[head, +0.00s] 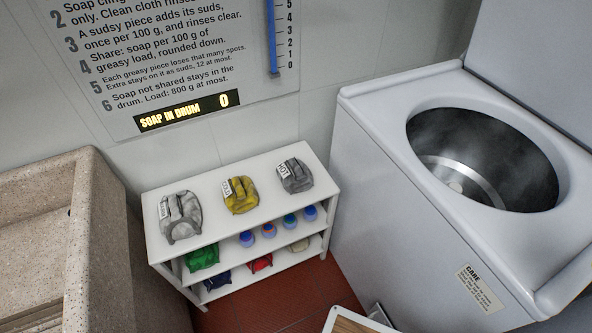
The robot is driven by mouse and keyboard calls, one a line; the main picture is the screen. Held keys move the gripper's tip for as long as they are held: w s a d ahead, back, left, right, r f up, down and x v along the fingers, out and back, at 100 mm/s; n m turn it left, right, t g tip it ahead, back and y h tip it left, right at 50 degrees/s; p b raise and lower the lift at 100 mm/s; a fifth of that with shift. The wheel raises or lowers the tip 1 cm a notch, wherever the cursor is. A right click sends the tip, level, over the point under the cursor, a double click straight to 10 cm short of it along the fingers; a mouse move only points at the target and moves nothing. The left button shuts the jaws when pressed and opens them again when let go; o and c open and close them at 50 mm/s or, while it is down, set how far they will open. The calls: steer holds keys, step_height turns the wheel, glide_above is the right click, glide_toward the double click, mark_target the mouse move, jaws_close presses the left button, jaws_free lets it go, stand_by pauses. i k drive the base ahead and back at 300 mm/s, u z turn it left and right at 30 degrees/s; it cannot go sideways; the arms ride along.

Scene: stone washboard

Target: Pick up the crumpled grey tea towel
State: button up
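Two crumpled grey cloth bundles lie on the top of a white shelf unit (213,187). The left grey bundle (181,217) is lighter and larger, with a white tag on its left side. The right grey bundle (297,177) is darker and smaller, also with a white tag. A crumpled yellow bundle (240,196) lies between them. The tags are too small to read surely, so I cannot tell which grey one is the tea towel. My gripper is not in view.
A stone washboard basin (90,200) stands left. A white washer with an open, empty-looking drum (480,165) stands right. A sign (170,60) hangs behind.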

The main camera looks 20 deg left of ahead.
mark_target(295, 176)
steer(key=k, duration=0.5)
steer(key=u, duration=0.6)
steer(key=i, duration=0.4)
steer(key=u, duration=1)
